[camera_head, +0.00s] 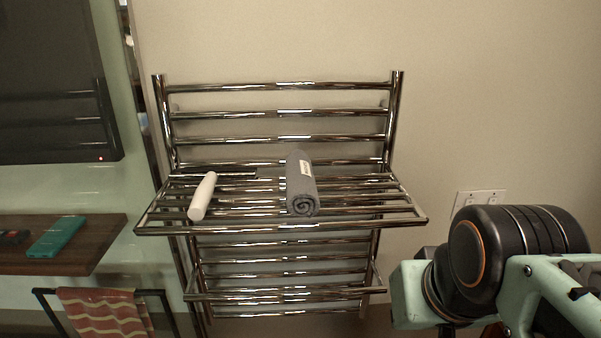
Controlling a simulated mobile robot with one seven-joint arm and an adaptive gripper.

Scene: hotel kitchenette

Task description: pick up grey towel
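The grey towel (300,184) is rolled up and lies on the shelf of a chrome towel rack, right of the shelf's middle. Its spiral end faces me and a small white label shows on its upper right side. My arm shows at the lower right, apart from the rack and the towel. My gripper is outside the picture.
The chrome rack (282,227) stands against a beige wall. A white-handled object (202,197) lies on its shelf, left of the towel. A wooden shelf (95,259) with a teal item (56,237) and a striped cloth (104,312) are at left. An outlet (480,198) is at right.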

